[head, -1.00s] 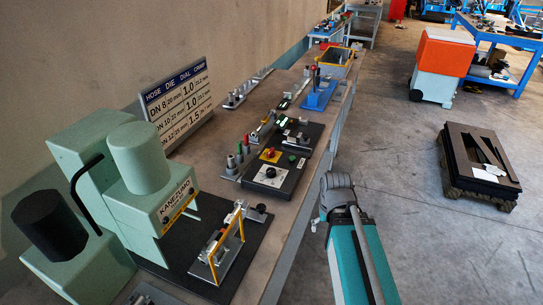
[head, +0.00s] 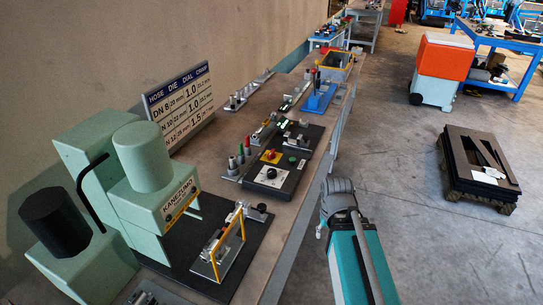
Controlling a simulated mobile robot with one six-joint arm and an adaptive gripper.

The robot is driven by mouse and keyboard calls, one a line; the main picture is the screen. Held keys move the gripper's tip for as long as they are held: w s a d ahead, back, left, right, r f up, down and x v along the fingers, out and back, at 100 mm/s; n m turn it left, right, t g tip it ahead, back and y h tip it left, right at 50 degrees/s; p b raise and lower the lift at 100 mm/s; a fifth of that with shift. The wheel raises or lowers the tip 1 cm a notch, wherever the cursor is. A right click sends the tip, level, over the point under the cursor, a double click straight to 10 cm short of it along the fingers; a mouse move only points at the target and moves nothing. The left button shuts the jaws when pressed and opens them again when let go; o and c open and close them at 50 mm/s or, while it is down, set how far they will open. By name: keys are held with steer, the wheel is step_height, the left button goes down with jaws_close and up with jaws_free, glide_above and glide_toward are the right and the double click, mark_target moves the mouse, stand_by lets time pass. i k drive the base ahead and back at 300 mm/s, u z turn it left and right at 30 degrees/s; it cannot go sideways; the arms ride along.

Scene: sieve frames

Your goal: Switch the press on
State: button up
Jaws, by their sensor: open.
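The pale green press (head: 168,205), marked KANEZUMI, stands at the left on a dark mat on the long bench. A dark control box (head: 284,187) lies on the bench behind it, to its right. The box carries a round black knob (head: 271,173) on a white plate and a red button on yellow (head: 270,155). Which control is the press's switch, and how it is set, is too small to tell. My teal and grey arm part shows at the bottom centre, right of the bench edge. My gripper does not show.
A yellow-handled fixture (head: 228,245) stands in front of the press. Red, green and grey upright pieces (head: 239,158) stand left of the control box. A sign (head: 180,105) leans by the wall. Open floor lies right of the bench, with a pallet (head: 480,170) and an orange-and-white cabinet (head: 442,70).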

mark_target(272, 155)
steer(key=k, duration=1.25)
steer(key=z, duration=0.35)
steer(key=i, duration=0.95)
steer(key=z, duration=0.4)
steer(key=i, duration=0.75)
steer(key=u, duration=0.6)
steer(key=i, duration=0.65)
steer(key=u, duration=0.55)
